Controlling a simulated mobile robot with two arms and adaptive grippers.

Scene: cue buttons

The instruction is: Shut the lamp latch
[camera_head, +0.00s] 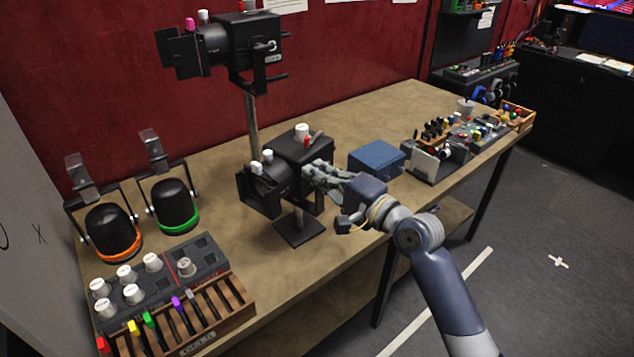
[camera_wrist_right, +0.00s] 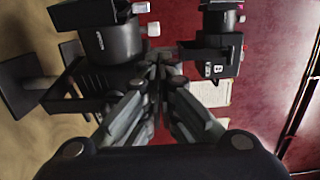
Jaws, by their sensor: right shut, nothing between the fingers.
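A black stage lamp (camera_head: 259,192) stands on the table on a square black base (camera_head: 300,232). It has white knobs, and a small red lever (camera_head: 313,138) on top beside one white knob (camera_head: 302,131). I cannot tell which part is the latch. My right gripper (camera_head: 314,173) reaches the lamp's right rear side with its fingers shut and empty. In the right wrist view the closed fingertips (camera_wrist_right: 160,68) are close to the lamp body (camera_wrist_right: 108,38); whether they touch is unclear. My left gripper is not in view.
A second black lamp (camera_head: 240,48) stands behind on a pole. A blue box (camera_head: 376,158) sits just right of my right gripper. Two round lamps with orange (camera_head: 112,234) and green (camera_head: 175,206) rims, and a knob panel (camera_head: 192,262), are at left.

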